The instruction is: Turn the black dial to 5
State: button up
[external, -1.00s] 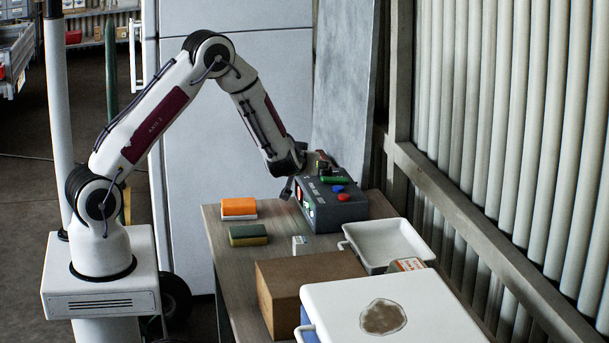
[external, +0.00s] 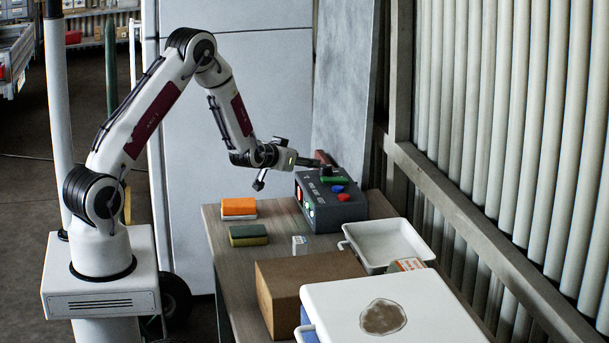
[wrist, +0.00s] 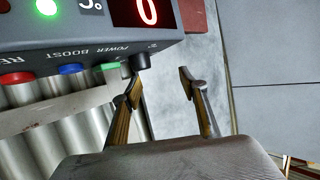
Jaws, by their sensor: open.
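The black dial (wrist: 140,62) is on the edge of the grey control box, close to the word POWER in the wrist view. The box (external: 340,212) stands at the table's far end in the external view; the gripper and the green button leave the dial hard to make out there. A red display (wrist: 146,11) on the box reads 0. My gripper (wrist: 160,86) is open and empty. Its left finger is near the dial in the picture, its right finger out over free space. I cannot tell whether a finger touches the dial. My gripper (external: 313,162) also shows above the box.
The box carries red (wrist: 16,78), blue (wrist: 71,69) and green (wrist: 110,66) buttons and a lit green lamp (wrist: 46,7). An orange block (external: 239,207), a sponge (external: 248,234), a white tray (external: 388,240) and a cardboard box (external: 300,285) lie on the table.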

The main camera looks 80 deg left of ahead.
aim_at(323, 166)
jog(key=shift+w+d+f+m+t+h, duration=0.2)
jog(key=shift+w+d+h, duration=0.2)
jog(key=shift+d, duration=0.15)
jog(key=shift+w+d+f+m+t+h, duration=0.1)
jog(key=shift+w+d+t+h, duration=0.1)
jog(key=shift+w+d+h, duration=0.3)
jog(key=shift+s, duration=0.15)
jog(key=shift+x, duration=3.85)
jog(key=shift+a, duration=0.1)
jog(key=c, duration=1.1)
